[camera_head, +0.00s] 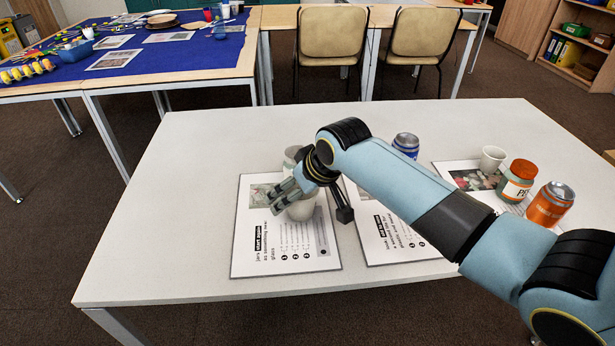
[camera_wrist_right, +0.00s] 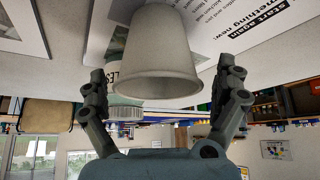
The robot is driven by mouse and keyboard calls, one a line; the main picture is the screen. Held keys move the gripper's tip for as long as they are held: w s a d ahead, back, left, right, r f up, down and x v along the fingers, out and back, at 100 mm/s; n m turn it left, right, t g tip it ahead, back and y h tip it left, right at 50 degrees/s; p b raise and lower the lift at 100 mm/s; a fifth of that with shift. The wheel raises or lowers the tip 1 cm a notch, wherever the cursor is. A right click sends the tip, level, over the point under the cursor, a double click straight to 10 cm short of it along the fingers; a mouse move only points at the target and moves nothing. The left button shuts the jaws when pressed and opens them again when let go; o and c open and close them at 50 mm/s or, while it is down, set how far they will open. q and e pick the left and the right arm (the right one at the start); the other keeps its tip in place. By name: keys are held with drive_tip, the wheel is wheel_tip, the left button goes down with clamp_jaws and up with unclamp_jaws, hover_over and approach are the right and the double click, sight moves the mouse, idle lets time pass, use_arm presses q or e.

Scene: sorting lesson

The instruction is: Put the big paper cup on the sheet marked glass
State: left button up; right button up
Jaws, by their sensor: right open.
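The big paper cup (camera_head: 303,209) is white and appears upright on the left sheet (camera_head: 262,240), which carries the word glass. My right gripper (camera_head: 310,203) is around the cup, with one finger on each side, and partly hides it in the head view. In the right wrist view, the cup (camera_wrist_right: 158,55) is between the open fingers of the right gripper (camera_wrist_right: 165,80), with a visible gap on both sides. The wrist picture is upside down, so the wide rim is up. My left gripper is not in view.
A pale jar (camera_head: 292,157) stands just behind the cup. A blue can (camera_head: 406,143) is behind the middle sheet (camera_head: 385,245). A small cup (camera_head: 492,158), a jar with an orange lid (camera_head: 515,184) and an orange can (camera_head: 551,207) stand at right. The table's left side is clear.

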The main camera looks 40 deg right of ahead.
drive_tip(key=p+v, duration=0.1)
drive_tip(key=v, duration=0.8)
drive_tip(key=shift+r, duration=0.2)
drive_tip(key=shift+s, duration=0.1)
